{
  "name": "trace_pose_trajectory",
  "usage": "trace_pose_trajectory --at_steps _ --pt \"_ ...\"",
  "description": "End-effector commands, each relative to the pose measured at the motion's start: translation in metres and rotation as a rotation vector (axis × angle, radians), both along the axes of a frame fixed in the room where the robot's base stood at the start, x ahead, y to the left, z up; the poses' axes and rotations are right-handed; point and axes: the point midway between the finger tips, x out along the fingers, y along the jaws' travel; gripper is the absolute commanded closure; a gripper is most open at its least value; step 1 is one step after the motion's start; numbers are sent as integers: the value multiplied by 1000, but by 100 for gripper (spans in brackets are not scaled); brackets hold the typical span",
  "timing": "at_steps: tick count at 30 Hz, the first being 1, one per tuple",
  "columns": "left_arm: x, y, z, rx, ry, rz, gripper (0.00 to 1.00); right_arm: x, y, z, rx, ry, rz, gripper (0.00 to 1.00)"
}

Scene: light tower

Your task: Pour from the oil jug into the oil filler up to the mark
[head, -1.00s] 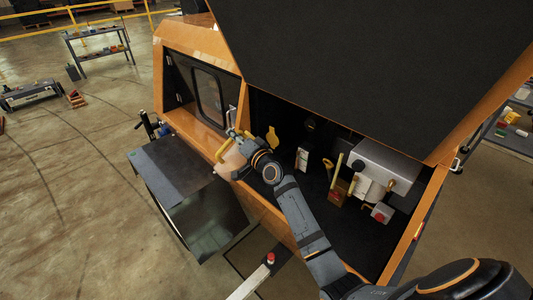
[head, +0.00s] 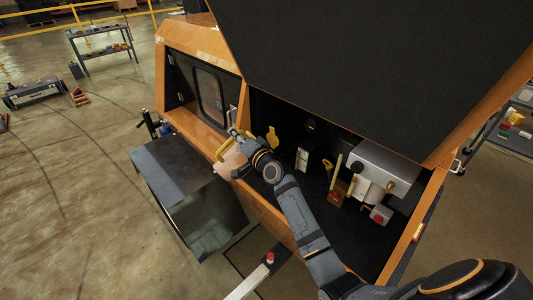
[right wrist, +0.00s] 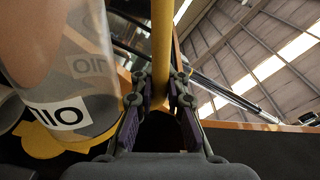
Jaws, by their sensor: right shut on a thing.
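The oil jug (head: 231,161) is a clear vessel with tan liquid and a yellow handle (head: 222,149). It is held over the front edge of the orange machine housing. In the right wrist view the jug (right wrist: 82,65) fills the left side, with its OIL label upside down in the picture. My right gripper (right wrist: 160,85) is shut on the yellow handle; it also shows in the head view (head: 234,134). A flat yellow part (head: 272,138) stands behind the wrist inside the bay. I cannot make out the oil filler's opening, its mark or any stream. My left gripper is not in view.
The open dark hood (head: 380,70) hangs over the bay. Inside the bay, right of my arm, are a yellow-topped dipstick-like rod (head: 336,172) and a grey metal box (head: 385,166). A dark cart (head: 175,170) stands close in front of the housing.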

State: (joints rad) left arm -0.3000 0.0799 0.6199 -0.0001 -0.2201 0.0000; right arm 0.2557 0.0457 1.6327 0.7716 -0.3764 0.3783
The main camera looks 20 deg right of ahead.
Motion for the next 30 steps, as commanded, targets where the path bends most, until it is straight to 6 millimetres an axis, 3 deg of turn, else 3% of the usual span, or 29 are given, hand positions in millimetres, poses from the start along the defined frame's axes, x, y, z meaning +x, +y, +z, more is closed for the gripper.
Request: trace_pose_trajectory --at_steps 30 --pt "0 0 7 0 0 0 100 3 4 4 58 11 1 100"
